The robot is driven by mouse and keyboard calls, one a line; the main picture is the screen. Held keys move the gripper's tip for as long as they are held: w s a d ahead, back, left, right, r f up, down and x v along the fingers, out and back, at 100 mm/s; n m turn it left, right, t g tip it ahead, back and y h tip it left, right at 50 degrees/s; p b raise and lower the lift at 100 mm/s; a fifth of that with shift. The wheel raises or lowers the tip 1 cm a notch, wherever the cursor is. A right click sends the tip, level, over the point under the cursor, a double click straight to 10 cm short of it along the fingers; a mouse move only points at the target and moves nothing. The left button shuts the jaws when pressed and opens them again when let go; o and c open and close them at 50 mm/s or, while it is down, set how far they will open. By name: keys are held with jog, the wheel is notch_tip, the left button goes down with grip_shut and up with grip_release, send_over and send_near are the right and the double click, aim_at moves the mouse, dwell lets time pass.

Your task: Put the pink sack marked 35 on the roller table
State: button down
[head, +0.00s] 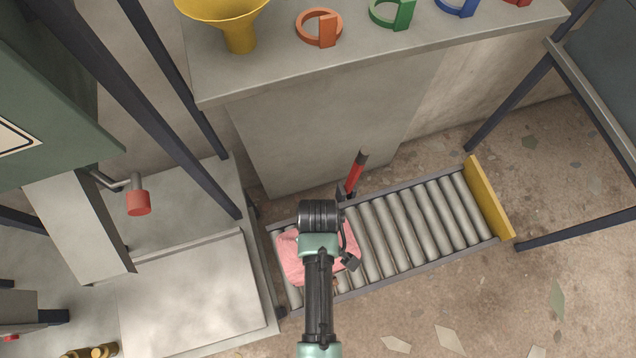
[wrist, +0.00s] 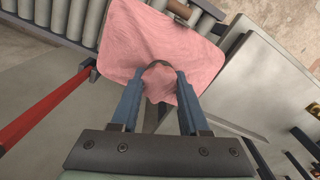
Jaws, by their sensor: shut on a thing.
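The pink sack (head: 292,262) is at the left end of the roller table (head: 420,222), partly hidden under my arm in the head view. It fills the upper middle of the wrist view (wrist: 135,35). No number shows on its visible side. My gripper (wrist: 160,72) is shut on the sack's near edge, with cloth bunched between the fingers. In the head view my wrist hides the fingers. The sack overlaps the leftmost rollers; I cannot tell whether it rests on them or hangs just above.
A red-handled tool (head: 355,175) stands by the table's back rail. A yellow end stop (head: 488,198) closes the right end. A pale platform (head: 200,295) lies left. A counter (head: 380,60) behind holds a yellow funnel (head: 238,30) and coloured rings. The right rollers are bare.

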jog(key=shift+w, duration=0.1)
jog(key=shift+f, duration=0.1)
jog(key=shift+c, duration=2)
grip_release()
notch_tip(320, 180, up, 12)
